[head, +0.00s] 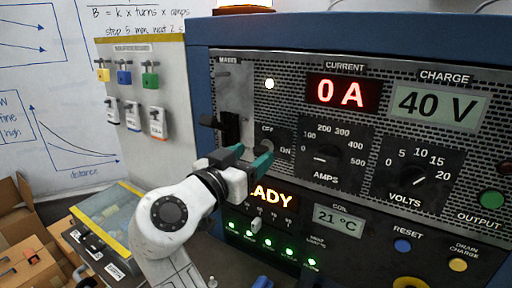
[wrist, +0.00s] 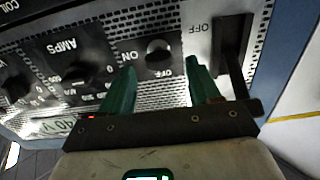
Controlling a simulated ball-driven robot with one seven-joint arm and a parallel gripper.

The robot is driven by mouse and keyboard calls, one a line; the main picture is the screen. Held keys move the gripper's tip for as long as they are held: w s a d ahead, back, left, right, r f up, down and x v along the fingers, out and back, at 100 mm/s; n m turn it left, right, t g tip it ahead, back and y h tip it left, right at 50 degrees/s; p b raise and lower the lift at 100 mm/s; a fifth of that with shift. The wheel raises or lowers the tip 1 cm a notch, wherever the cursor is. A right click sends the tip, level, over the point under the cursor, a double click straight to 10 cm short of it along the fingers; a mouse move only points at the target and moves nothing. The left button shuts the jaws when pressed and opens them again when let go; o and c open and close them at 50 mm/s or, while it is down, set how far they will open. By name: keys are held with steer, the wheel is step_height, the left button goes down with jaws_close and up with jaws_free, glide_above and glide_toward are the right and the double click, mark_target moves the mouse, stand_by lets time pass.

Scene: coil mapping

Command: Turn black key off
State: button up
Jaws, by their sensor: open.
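The key switch (head: 270,146) sits on a dark plate labelled OFF and ON on the panel's left side. In the wrist view its round lock (wrist: 158,51) shows between the two fingertips, with a dark part across its lower half; I cannot tell which way the key points. In the head view the fingers partly cover it. My gripper (head: 252,158) has green fingers and is open and empty. In the wrist view it (wrist: 160,80) has one finger on each side of the key plate, and the fingertips seem a little short of the lock.
A black mains lever (head: 210,122) juts out left of the key, close to one finger in the wrist view (wrist: 237,75). The AMPS knob (head: 320,158) is to the right. The current display (head: 343,93) reads 0 A; the charge display (head: 438,104) reads 40 V.

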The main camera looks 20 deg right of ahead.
mark_target(261, 151)
steer(key=shift+x, duration=1.4)
steer(key=c, duration=1)
